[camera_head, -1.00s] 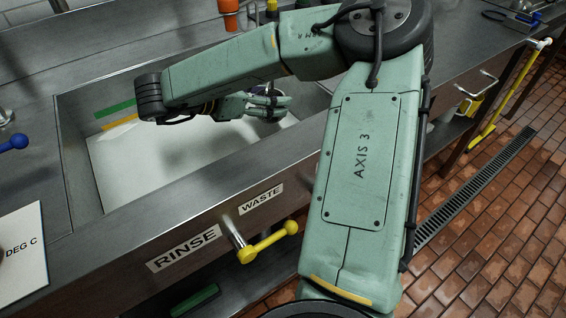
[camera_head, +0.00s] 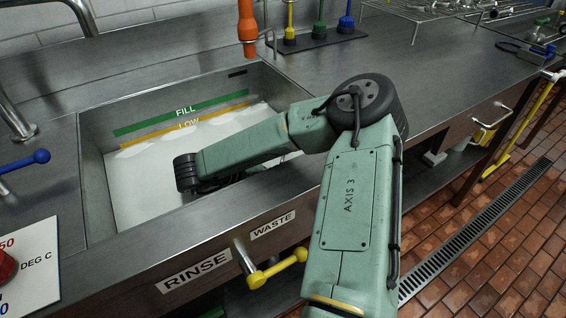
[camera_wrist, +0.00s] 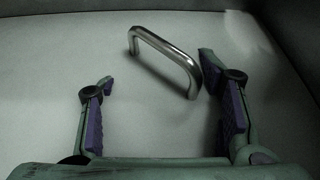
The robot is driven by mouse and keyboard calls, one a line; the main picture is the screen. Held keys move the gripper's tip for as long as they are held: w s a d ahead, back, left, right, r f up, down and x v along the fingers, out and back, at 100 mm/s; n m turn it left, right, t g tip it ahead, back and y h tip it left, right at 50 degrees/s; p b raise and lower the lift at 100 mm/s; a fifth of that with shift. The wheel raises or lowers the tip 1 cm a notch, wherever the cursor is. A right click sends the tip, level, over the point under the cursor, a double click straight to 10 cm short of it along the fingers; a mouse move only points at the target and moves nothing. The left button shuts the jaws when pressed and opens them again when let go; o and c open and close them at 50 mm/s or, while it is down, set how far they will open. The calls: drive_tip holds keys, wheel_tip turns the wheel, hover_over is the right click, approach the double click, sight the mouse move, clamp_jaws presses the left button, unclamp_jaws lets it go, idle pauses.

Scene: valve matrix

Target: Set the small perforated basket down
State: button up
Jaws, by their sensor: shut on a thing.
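In the wrist view, a bright bent-metal handle (camera_wrist: 165,57) stands up from the pale surface in the sink (camera_head: 97,185). No perforated wall of the small basket shows; its body is hidden. My gripper (camera_wrist: 156,72) has its two purple-padded fingers either side of the handle, the right fingertip close by the handle's near end. The fingers are spread to the width of what they hold, and the contact itself is not clear in the dim picture. In the head view my wrist is low inside the sink, and my own arm hides the gripper and the basket.
The sink's back wall carries a green FILL stripe (camera_head: 180,114) and an orange LOW stripe (camera_head: 185,124). A yellow waste valve handle (camera_head: 277,268) sticks out of the front panel. A blue-knobbed lever (camera_head: 25,161) is at left. The sink's front rim is close under my arm.

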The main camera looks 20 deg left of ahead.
drive_tip(key=shift+f+b, duration=0.1)
drive_tip(key=shift+b, duration=0.25)
drive_tip(key=o, duration=1.2)
drive_tip(key=shift+r+p, duration=0.35)
drive_tip(key=shift+p, duration=0.2)
drive_tip(key=b+v, duration=0.3)
drive_tip(key=v, duration=0.9)
drive_tip(key=shift+f, duration=0.2)
